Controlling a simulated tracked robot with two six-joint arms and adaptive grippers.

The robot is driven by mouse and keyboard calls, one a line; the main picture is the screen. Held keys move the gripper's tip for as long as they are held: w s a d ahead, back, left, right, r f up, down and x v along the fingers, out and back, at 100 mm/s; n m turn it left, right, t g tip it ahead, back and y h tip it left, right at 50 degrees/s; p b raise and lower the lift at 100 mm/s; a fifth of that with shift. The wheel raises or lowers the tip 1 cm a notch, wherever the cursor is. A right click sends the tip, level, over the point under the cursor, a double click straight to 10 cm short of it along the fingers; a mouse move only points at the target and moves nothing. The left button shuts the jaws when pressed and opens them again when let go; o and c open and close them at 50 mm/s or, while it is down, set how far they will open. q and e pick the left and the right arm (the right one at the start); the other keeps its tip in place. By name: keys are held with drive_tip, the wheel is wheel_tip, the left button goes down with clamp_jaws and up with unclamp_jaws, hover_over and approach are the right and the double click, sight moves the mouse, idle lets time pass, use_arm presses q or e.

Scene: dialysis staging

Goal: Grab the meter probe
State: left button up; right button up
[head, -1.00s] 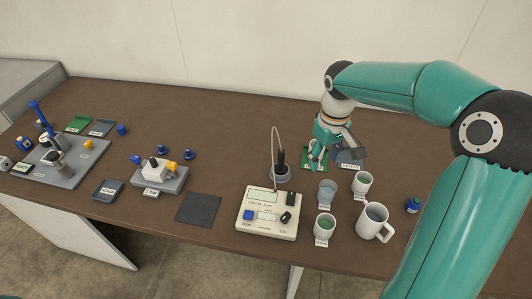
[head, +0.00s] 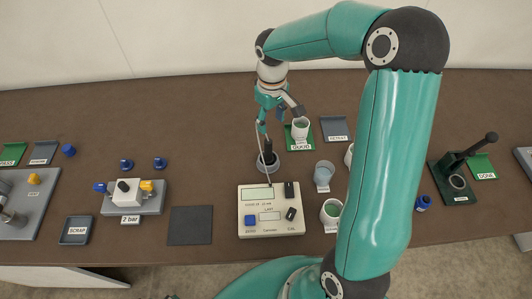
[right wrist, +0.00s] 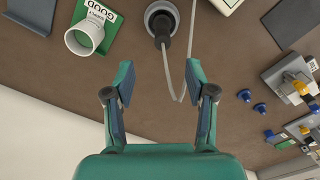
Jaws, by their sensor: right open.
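The black meter probe (head: 268,148) stands upright in a round grey holder (head: 268,166), with a pale cable running up from it. The white meter (head: 271,211) sits just in front. My right gripper (head: 270,117) is open and empty, above and slightly behind the probe. In the right wrist view the probe (right wrist: 163,28) lies beyond the open fingers (right wrist: 160,78), apart from them, and its cable loops down near the right-hand finger. My left gripper is not in view.
A white cup (head: 300,130) stands on the green GOOD tray (head: 313,139) right of the probe. A grey cup (head: 324,174) and a green-filled cup (head: 331,212) stand right of the meter. A dark mat (head: 190,225) lies left.

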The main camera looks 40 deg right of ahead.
sight(268, 141)
drive_tip(key=f, duration=0.2)
drive_tip(key=f+b, duration=0.1)
drive_tip(key=f, duration=0.2)
drive_tip(key=shift+w+a+f+b, duration=0.1)
drive_tip(key=shift+w+f+b, duration=0.1)
drive_tip(key=shift+f+b, duration=0.4)
drive_tip(key=shift+f, duration=0.2)
drive_tip(key=f+b, duration=0.1)
drive_tip(key=f, duration=0.1)
drive_tip(key=f+b, duration=0.1)
drive_tip(key=f, duration=0.1)
drive_tip(key=shift+w+f+b, duration=0.2)
drive_tip(key=shift+f+b, duration=0.2)
drive_tip(key=shift+a+r, duration=0.1)
drive_tip(key=shift+c, duration=0.5)
clamp_jaws()
